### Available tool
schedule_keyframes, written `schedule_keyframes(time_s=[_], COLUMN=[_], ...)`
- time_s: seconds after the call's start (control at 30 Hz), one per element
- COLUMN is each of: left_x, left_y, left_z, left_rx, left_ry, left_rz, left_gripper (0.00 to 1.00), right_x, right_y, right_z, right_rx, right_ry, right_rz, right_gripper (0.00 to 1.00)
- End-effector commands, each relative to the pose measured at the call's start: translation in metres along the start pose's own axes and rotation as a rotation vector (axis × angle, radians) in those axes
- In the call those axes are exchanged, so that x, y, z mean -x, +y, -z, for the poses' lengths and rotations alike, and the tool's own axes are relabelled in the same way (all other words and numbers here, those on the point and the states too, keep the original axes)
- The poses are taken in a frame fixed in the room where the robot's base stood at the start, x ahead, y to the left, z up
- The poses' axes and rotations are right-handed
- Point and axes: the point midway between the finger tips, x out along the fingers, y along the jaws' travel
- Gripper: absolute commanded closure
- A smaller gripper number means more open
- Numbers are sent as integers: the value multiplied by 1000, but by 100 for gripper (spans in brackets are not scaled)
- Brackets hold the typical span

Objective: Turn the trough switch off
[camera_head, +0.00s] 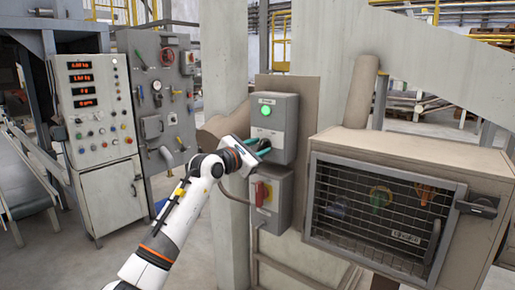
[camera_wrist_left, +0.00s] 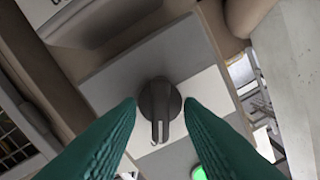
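A grey switch box (camera_head: 285,117) with a lit green lamp (camera_head: 265,110) is mounted on the beige post in the head view. Its top label is too small to read surely. In the wrist view the box shows a dark rotary knob (camera_wrist_left: 158,97) on a pale plate, and the green lamp (camera_wrist_left: 199,173) glows at the bottom edge. My left gripper (camera_head: 262,147) is at the lower front of this box. In the wrist view its green fingers (camera_wrist_left: 160,112) are apart, one on each side of the knob, with gaps visible. My right gripper is not in view.
Just below is a second grey box (camera_head: 284,205) with a red rotary handle (camera_head: 262,193) on yellow. A mesh-fronted cabinet (camera_head: 385,215) stands to the right. A control panel (camera_head: 92,105) with red displays and a grey valve cabinet (camera_head: 160,90) stand at the left.

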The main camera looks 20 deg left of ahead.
Motion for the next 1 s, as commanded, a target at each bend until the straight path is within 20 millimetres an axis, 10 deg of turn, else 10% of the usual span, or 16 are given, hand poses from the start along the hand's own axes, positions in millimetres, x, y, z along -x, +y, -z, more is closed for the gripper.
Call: schedule_keyframes(time_s=[0.23,1.0], left_x=[0,0], left_y=[0,-2], left_z=[0,2], left_rx=[0,319], left_ry=[0,-2], left_rz=[0,-1], left_gripper=[100,100], right_x=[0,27], right_y=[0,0], right_z=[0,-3], right_rx=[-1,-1], right_ry=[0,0], right_rz=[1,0], right_gripper=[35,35])
